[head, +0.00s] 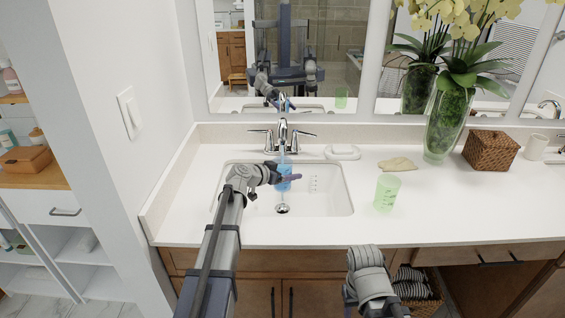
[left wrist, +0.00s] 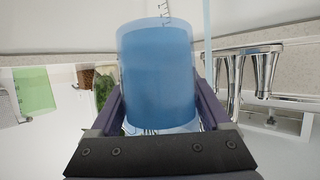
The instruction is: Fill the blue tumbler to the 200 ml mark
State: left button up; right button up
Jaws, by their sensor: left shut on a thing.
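The blue tumbler (head: 284,171) is translucent and is held over the sink basin under the faucet (head: 283,132). My left gripper (left wrist: 158,105) is shut on it, one finger on each side. The left wrist view is upside down, and the tumbler (left wrist: 158,75) fills its middle. A thin stream of water (head: 283,150) runs from the spout. In the left wrist view the stream (left wrist: 207,35) shows beside the tumbler's wall; whether any enters it I cannot tell. The water level and the 200 ml mark cannot be made out. My right gripper's fingers are not visible.
A green tumbler (head: 386,193) stands on the counter right of the sink (head: 330,200). A soap dish (head: 342,152), a tan cloth (head: 397,164), an orchid vase (head: 446,125) and a wicker basket (head: 490,150) are farther back. The front right counter is clear. A drain (head: 282,209) lies in the basin.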

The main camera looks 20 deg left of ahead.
pick_arm(q)
jog(key=s+d+r+p, duration=0.1)
jog(key=s+r+p, duration=0.2)
jog(key=r+p, duration=0.6)
jog(key=shift+s+r, duration=0.25)
jog(key=shift+r, duration=0.25)
